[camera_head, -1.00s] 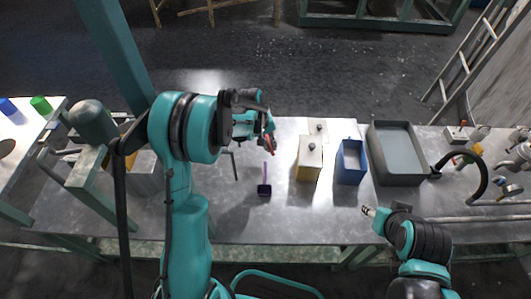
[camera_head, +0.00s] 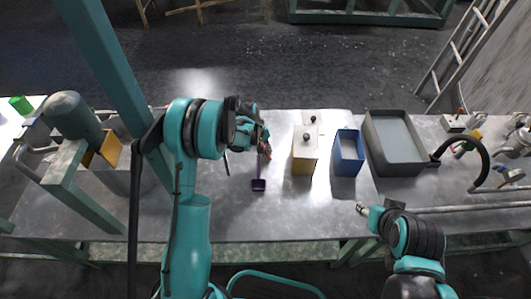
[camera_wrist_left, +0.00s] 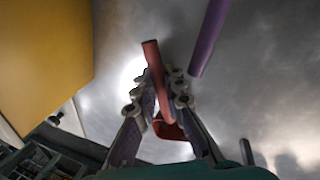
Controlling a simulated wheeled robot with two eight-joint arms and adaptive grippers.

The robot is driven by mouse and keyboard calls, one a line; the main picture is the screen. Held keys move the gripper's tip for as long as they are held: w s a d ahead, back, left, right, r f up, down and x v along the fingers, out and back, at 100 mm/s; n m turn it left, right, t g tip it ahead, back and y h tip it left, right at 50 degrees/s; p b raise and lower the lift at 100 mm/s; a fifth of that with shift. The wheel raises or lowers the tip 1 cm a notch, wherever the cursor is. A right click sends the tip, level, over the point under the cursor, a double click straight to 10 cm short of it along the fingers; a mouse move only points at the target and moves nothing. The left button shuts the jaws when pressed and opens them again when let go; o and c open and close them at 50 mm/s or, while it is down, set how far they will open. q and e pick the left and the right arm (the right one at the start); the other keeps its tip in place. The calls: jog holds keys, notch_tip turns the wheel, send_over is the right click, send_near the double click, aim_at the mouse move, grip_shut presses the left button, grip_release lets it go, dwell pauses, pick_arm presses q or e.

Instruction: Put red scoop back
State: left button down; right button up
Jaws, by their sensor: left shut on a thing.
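My left gripper (camera_head: 262,146) is shut on the red scoop (camera_head: 266,152), above the table left of the yellow box. In the left wrist view, the fingers (camera_wrist_left: 160,92) close around the scoop's red handle (camera_wrist_left: 153,60), and its bowl (camera_wrist_left: 170,130) shows partly between them. A purple scoop (camera_head: 259,185) stands or lies on the table just in front of the gripper; its handle also shows in the wrist view (camera_wrist_left: 208,38), beside the red one and apart from it. My right gripper (camera_head: 362,208) is small at the table's front, away from the scoops; its jaws are unclear.
A yellow box with a pale knobbed lid (camera_head: 304,150), an open blue box (camera_head: 348,165) and a large grey tray (camera_head: 420,172) stand right of the scoops. A black hose (camera_head: 480,155) is at the far right. Bare table (camera_head: 225,220) lies in front.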

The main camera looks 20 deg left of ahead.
pick_arm(q)
jog(key=shift+r, duration=0.15)
jog(key=c, duration=1.9)
grip_release()
